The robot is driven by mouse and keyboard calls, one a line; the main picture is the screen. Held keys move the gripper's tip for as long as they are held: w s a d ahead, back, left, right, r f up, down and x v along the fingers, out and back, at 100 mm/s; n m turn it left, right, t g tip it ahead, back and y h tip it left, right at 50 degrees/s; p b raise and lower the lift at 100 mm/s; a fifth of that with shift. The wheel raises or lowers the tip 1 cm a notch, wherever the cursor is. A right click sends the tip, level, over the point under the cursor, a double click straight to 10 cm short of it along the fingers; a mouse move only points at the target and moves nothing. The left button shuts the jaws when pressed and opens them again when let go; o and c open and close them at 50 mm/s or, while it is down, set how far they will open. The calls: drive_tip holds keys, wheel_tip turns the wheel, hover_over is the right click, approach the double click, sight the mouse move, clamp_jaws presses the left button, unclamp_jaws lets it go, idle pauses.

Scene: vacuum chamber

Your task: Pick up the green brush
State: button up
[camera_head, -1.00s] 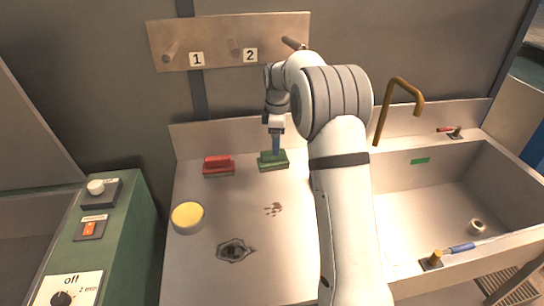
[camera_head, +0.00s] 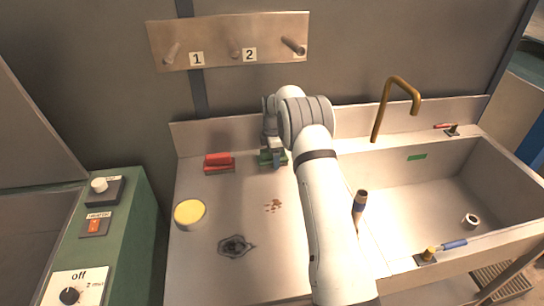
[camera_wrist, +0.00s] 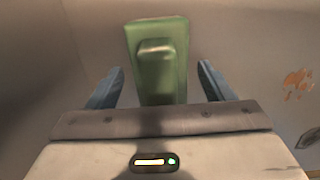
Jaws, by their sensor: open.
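The green brush (camera_head: 265,159) lies on the metal counter near the back wall, partly hidden by my gripper in the head view. In the wrist view the green brush (camera_wrist: 172,77) sits between my two blue fingers, with its raised handle facing me. My gripper (camera_head: 276,160) is right above the brush, pointing down. In the wrist view my gripper (camera_wrist: 160,84) is open, with a gap between each finger and the brush.
A red brush (camera_head: 218,162) lies to the left. A sink (camera_head: 430,200) with a brass faucet (camera_head: 384,105) is at right. A pegboard (camera_head: 215,42) hangs behind.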

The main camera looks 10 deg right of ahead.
drive_tip(key=shift+f, duration=0.2)
drive_tip(key=shift+c, duration=0.5)
drive_tip(key=c, duration=1)
drive_tip(key=shift+r, duration=0.15)
drive_tip(key=shift+c, duration=0.2)
wheel_tip(320, 180, up, 10)
drive_tip(key=shift+f+b, duration=0.1)
drive_tip(key=shift+b, duration=0.9)
drive_tip(key=o, duration=0.6)
drive_tip(key=shift+c, duration=0.2)
drive_tip(key=c, duration=0.4)
drive_tip(key=shift+f, duration=0.1)
